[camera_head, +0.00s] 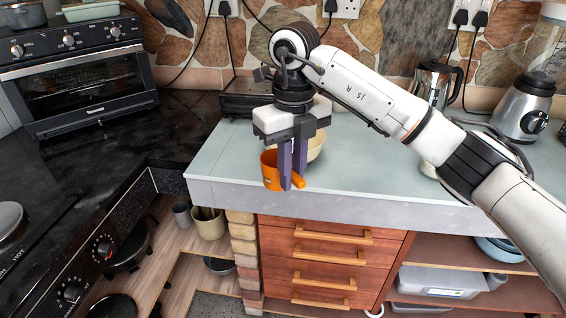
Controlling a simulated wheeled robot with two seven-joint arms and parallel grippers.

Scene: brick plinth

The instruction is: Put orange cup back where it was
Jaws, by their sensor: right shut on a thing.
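An orange cup (269,171) with a handle is in the middle of the head view, at the front left part of the pale counter (360,180). My right gripper (292,180) points down with its purple fingers shut on the cup at its right side, by the handle. The cup looks upright. I cannot tell whether its base touches the counter. My left gripper does not show.
A cream bowl (316,146) stands just behind the gripper, partly hidden by it. A toaster oven (75,85) is at the left. The counter's front middle is clear.

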